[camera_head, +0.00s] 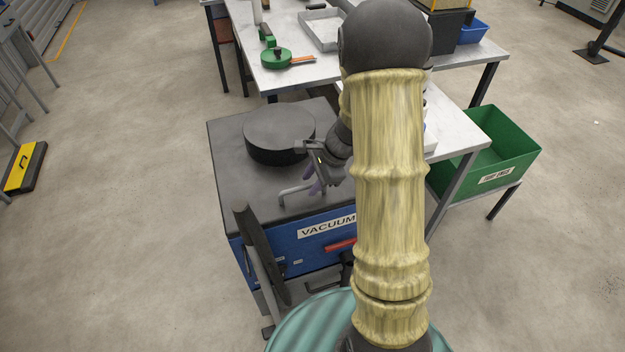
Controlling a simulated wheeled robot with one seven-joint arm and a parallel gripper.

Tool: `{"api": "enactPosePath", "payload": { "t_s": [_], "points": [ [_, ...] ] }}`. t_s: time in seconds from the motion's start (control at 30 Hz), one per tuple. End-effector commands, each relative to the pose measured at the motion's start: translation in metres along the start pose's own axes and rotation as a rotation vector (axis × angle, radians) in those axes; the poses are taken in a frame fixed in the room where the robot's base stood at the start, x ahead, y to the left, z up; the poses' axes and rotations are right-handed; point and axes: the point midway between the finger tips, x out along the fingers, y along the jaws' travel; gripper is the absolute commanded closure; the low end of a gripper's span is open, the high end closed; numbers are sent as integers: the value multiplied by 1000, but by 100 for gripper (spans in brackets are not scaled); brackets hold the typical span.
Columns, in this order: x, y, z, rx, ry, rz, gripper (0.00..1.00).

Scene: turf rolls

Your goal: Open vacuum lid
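The vacuum (313,241) is a blue box labelled "VACUUM", standing left of my arm. Its flat grey lid (228,160) lies level on top and looks shut. A round black drum (280,135) sits on the lid. A light grey bar handle (293,192) stands near the lid's front edge. My gripper (314,184) is over the lid, right of the drum, with its purple-grey fingers close to the right end of the handle. I cannot tell whether they touch it or how far apart they are. My arm hides the right side of the vacuum.
A red handle (341,245) is on the vacuum's front. A dark upright bar (260,255) stands at its front left. Behind is a white table (300,78) with a green tool (278,57). A green bin (510,140) is at right.

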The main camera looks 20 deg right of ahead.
Motion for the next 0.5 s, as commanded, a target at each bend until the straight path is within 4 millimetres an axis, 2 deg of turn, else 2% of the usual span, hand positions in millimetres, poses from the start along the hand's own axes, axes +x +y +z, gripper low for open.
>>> {"api": "enactPosePath", "payload": {
  "t_s": [0.07, 0.23, 0.5],
  "points": [
    [0, 0, 0, 0, 0, 0, 68],
    [0, 0, 0, 0, 0, 0, 100],
    [-1, 0, 0, 0, 0, 0, 100]
  ]
}}
